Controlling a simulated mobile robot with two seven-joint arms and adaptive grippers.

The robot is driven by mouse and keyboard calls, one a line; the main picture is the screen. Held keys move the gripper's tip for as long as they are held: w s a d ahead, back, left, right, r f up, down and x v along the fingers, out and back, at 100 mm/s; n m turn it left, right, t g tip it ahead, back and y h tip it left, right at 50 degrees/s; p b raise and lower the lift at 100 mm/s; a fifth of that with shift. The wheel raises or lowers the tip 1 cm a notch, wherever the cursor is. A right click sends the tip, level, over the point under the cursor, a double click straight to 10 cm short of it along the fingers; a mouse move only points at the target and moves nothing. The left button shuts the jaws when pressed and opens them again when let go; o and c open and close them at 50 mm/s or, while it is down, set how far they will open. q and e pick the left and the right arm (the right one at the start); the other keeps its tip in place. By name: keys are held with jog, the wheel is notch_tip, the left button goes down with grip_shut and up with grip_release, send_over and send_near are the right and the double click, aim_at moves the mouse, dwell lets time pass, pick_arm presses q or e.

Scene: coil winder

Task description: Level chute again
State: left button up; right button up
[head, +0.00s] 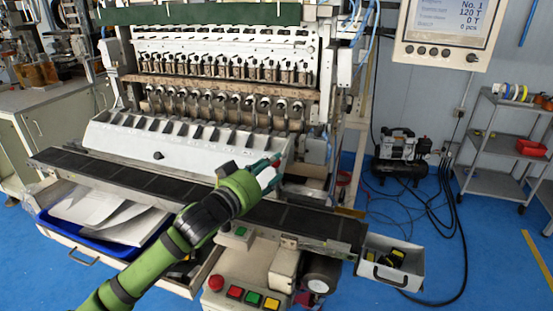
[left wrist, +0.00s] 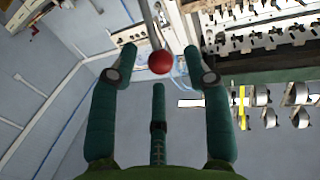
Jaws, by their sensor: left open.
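The white chute (head: 180,148), a long sloped panel with a row of dark slots, runs along the machine's front below the spindles. I cannot tell its exact tilt. My left gripper (head: 266,170) is at the chute's right end, above the dark conveyor. In the left wrist view, a red ball knob (left wrist: 160,62) on a thin grey rod sits between the spread fingers of the left gripper (left wrist: 156,58). The fingers stand open with gaps to the knob. In the head view the knob is mostly hidden by the gripper. My right gripper is out of view.
The dark conveyor (head: 110,175) runs below the chute to a grey bin (head: 390,268) with dark and yellow parts. A button box (head: 250,297) stands in front. A blue tray (head: 95,236) with white sheets is at left. A compressor (head: 402,150) stands on open floor at right.

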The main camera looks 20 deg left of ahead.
pick_arm(q)
jog(key=shift+x, duration=1.2)
jog(key=shift+w, duration=0.2)
jog(key=shift+f, duration=0.1)
jog(key=shift+d, duration=0.1)
jog(key=c, duration=1)
jog(key=shift+w+p, duration=0.15)
jog(key=shift+p, duration=0.6)
jog(key=w+g+p, duration=0.1)
jog(key=p, duration=0.2)
jog(key=w+r+g+p, duration=0.1)
jog(key=p, duration=0.3)
jog(key=shift+w+r+n+y, duration=0.1)
jog(key=shift+w+n+y, duration=0.2)
jog(key=shift+w, duration=0.1)
jog(key=shift+w+g+p, duration=0.35)
jog(key=shift+g, duration=0.15)
jog(key=shift+w+f, duration=0.3)
jog(key=shift+f, duration=0.1)
jog(key=shift+a+x, duration=0.2)
jog(key=shift+x, duration=0.55)
jog(key=shift+a+x, duration=0.15)
jog(key=shift+x, duration=0.65)
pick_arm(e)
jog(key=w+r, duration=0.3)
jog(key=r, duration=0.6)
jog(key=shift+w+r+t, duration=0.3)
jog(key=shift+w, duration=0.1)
pick_arm(q)
jog(key=shift+w+f, duration=0.1)
